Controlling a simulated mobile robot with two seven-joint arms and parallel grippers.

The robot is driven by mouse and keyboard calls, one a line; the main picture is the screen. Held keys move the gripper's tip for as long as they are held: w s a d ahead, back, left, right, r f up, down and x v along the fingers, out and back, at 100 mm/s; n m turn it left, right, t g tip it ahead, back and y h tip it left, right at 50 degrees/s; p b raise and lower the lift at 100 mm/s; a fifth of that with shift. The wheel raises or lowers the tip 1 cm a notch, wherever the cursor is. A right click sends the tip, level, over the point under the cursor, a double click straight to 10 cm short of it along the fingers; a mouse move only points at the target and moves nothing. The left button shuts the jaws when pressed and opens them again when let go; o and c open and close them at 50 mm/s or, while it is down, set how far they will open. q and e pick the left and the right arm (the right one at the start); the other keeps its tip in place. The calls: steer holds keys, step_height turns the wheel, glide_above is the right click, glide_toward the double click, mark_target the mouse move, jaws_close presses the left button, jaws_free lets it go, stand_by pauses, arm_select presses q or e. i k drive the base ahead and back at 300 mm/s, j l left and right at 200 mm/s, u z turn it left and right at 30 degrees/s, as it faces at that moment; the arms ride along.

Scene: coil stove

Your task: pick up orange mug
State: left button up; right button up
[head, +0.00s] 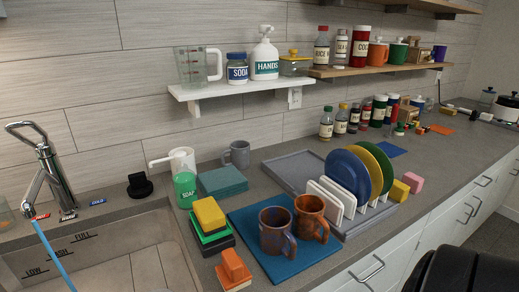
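An orange-brown mug (310,217) stands upright on a blue mat (285,262) on the counter, its handle toward the lower right. A purple-brown mug (276,232) stands close to its left, with its handle toward the orange mug. Whether the two touch is hard to tell. An orange cup-like container (377,54) also stands on the upper wooden shelf. Neither gripper shows. A dark rounded shape fills the bottom right corner, and I cannot tell what part it is.
A grey tray with a dish rack (330,198) holding plates stands just behind the orange mug. A sink (110,250) is at the left. The counter's front edge runs close by the mat.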

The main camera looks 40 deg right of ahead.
mark_target(308, 219)
steer(key=z, duration=1.05)
